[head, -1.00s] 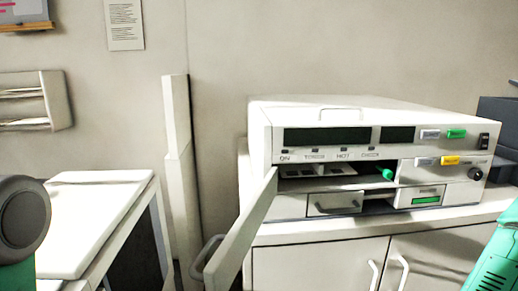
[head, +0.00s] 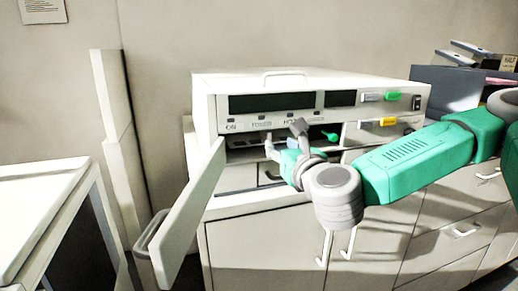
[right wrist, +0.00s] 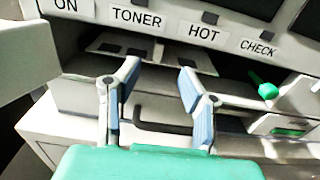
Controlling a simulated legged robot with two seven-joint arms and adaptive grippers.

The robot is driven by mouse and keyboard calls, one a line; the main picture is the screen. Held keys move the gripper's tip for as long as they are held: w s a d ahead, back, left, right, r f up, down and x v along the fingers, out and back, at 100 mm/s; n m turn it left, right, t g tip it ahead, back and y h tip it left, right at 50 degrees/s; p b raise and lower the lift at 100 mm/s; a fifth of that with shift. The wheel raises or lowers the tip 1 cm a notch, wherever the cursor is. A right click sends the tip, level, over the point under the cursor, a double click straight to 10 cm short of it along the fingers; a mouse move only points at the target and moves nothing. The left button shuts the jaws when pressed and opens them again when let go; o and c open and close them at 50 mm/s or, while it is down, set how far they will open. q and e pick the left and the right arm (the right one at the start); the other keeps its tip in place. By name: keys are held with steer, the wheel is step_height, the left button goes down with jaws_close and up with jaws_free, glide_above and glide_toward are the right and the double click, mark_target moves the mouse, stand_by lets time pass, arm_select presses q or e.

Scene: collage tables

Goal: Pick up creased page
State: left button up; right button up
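The copier (head: 320,82) stands on a white cabinet with its front flap (head: 190,215) swung open. Inside its open bay, under the TONER and HOT labels, lies a pale flat piece with dark patches (right wrist: 123,49); I cannot tell for certain that it is the creased page. My right gripper (head: 285,138) is at the mouth of the bay. In the right wrist view its two fingers (right wrist: 158,70) are spread apart with nothing between them, pointing at the pale piece. In the head view the right gripper hides part of the bay. My left gripper is out of view.
A green knob (right wrist: 264,88) sticks out at the right of the bay. A dark handle (right wrist: 160,127) lies below the gripper. Cabinet door handles (head: 325,248) are beneath. A white table (head: 35,205) stands at left, and a dark tray unit (head: 450,88) at right.

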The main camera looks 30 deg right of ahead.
mark_target(265, 133)
steer(key=p+x, duration=0.1)
steer(key=x, duration=0.4)
steer(key=shift+p+x, duration=0.6)
steer(key=shift+x, duration=2.45)
steer(key=shift+a+f, duration=0.1)
steer(key=shift+f, duration=0.05)
steer(key=shift+s, duration=0.1)
steer(key=shift+c, duration=0.3)
jaws_close()
